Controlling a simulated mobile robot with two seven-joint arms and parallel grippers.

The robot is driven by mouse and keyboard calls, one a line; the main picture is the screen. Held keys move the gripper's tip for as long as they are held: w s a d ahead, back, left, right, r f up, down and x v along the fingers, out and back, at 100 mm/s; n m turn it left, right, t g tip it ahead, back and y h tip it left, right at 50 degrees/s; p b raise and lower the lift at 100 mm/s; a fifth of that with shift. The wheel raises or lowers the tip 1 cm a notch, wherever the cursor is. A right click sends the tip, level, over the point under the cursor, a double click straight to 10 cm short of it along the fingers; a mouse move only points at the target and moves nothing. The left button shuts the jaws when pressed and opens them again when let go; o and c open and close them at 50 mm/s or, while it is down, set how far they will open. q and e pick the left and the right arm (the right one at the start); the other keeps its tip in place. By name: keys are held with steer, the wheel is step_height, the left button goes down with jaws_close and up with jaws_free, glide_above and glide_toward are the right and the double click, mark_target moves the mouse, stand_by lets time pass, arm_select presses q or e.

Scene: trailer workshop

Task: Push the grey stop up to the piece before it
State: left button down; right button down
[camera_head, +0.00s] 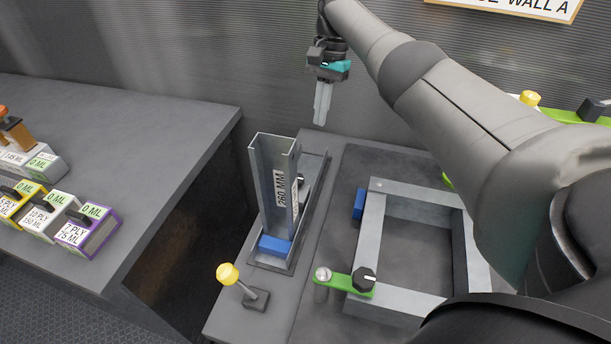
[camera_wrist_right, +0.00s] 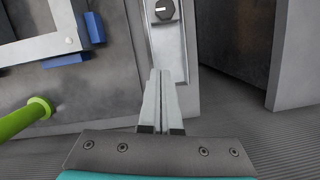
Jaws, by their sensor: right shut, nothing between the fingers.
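My right gripper (camera_head: 321,115) is shut and empty. In the head view it points down above the far end of a narrow grey track (camera_head: 318,178). The piece, a light grey channel labelled 260 MM (camera_head: 270,185), rises from this track in front of the gripper, apart from it. The grey stop is mostly hidden behind the piece; a small dark part (camera_head: 300,180) beside the piece's right edge may be its knob. In the wrist view a black knob (camera_wrist_right: 162,10) sits on a light grey surface (camera_wrist_right: 168,45) beyond the shut fingertips. I cannot tell whether they touch it. My left gripper is not in view.
A blue block (camera_head: 276,245) sits at the track's near end. A yellow-knobbed lever (camera_head: 228,274) stands nearer. Right of the track lies a grey frame (camera_head: 372,240) with a green clamp (camera_head: 345,284). A left bench (camera_head: 150,130) holds labelled boxes; a gap separates the benches.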

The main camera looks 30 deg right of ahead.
steer(key=b+x, duration=0.1)
steer(key=x, duration=0.9)
steer(key=shift+s+a+f, duration=0.1)
steer(key=shift+s+f, duration=0.05)
steer(key=shift+f, duration=0.1)
steer(key=shift+a+r+p, duration=0.2)
steer(key=shift+a+p, duration=0.05)
steer(key=shift+p, duration=0.15)
steer(key=shift+s+a, duration=0.2)
steer(key=shift+a, duration=0.05)
steer(key=shift+s+a+p, duration=0.3)
steer(key=shift+a+p, duration=0.1)
steer(key=shift+a, duration=0.25)
steer(key=shift+s+a+p, duration=0.35)
steer(key=shift+a, duration=0.3)
